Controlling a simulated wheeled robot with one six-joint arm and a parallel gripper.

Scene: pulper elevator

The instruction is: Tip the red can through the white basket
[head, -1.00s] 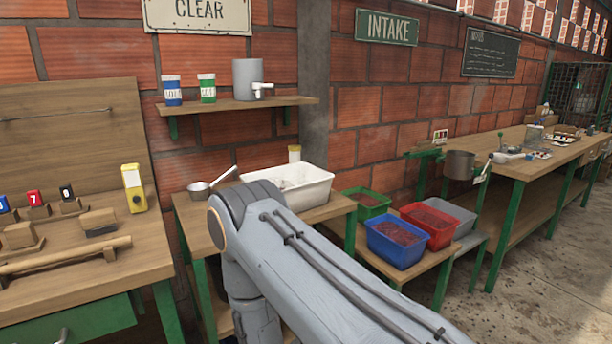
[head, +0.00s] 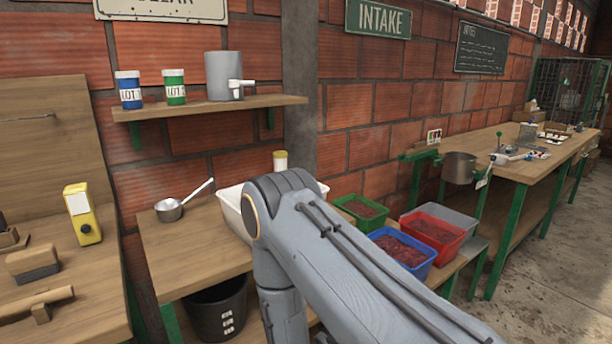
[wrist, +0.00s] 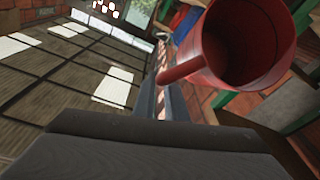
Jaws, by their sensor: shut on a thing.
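In the wrist view the red can (wrist: 247,40) is close, at the upper right, with its open mouth partly facing the camera and a red handle sticking out to the left. My gripper (wrist: 168,103) is shut on that handle, and the can looks tilted. I cannot see what is inside it. In the head view the white basket (head: 232,213) stands on a wooden table, mostly hidden behind my arm. My gripper and the can are not in the head view.
Green (head: 360,209), blue (head: 402,251) and red (head: 434,234) bins stand to the right. A wall shelf (head: 210,107) holds two lot jars and a grey container.

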